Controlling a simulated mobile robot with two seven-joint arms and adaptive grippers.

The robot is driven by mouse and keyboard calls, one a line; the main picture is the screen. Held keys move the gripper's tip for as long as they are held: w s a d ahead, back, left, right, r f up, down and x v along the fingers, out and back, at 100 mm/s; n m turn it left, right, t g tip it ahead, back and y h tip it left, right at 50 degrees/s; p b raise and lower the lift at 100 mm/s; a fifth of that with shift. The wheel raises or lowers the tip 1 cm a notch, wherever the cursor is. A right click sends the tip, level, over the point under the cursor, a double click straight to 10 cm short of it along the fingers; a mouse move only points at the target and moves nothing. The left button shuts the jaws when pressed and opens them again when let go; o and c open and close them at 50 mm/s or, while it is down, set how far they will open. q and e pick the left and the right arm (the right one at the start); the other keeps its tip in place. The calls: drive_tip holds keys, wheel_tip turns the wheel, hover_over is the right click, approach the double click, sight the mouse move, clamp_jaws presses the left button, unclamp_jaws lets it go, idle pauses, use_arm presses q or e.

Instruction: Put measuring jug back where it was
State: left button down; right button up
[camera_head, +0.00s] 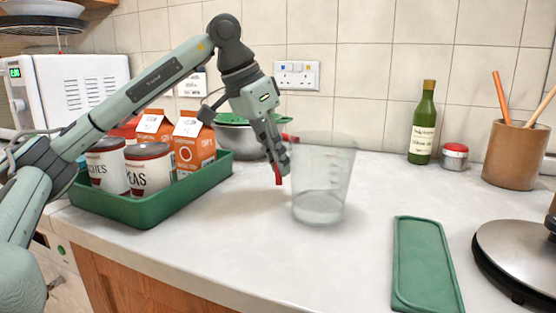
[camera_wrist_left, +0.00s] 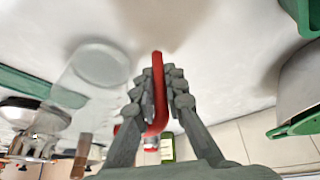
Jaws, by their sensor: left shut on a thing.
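The clear measuring jug (camera_head: 322,185) is upright over the middle of the counter, with faint markings on its wall and a red handle on its left side. My left gripper (camera_head: 281,165) comes down from the upper left and is shut on that handle. In the left wrist view the gripper (camera_wrist_left: 158,80) has the red handle between its two fingers, and the see-through jug (camera_wrist_left: 95,75) shows to the left. I cannot tell for sure whether the jug's base touches the counter. My right gripper is not in view.
Behind are a green bottle (camera_head: 423,125), small jar (camera_head: 454,157) and utensil pot (camera_head: 514,155). The counter front centre is clear.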

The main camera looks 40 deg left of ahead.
use_arm(q)
drive_tip(key=shift+f, duration=0.15)
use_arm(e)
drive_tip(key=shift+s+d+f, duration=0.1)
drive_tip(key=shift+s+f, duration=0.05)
use_arm(q)
drive_tip(key=c, duration=1.6)
unclamp_jaws()
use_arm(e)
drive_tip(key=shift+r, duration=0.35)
use_arm(q)
drive_tip(key=shift+r, duration=0.35)
drive_tip(key=shift+p+v, duration=0.9)
drive_tip(key=shift+v, duration=4.95)
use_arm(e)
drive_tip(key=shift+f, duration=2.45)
use_arm(q)
drive_tip(key=shift+s+a, duration=0.1)
drive_tip(key=shift+s, duration=0.05)
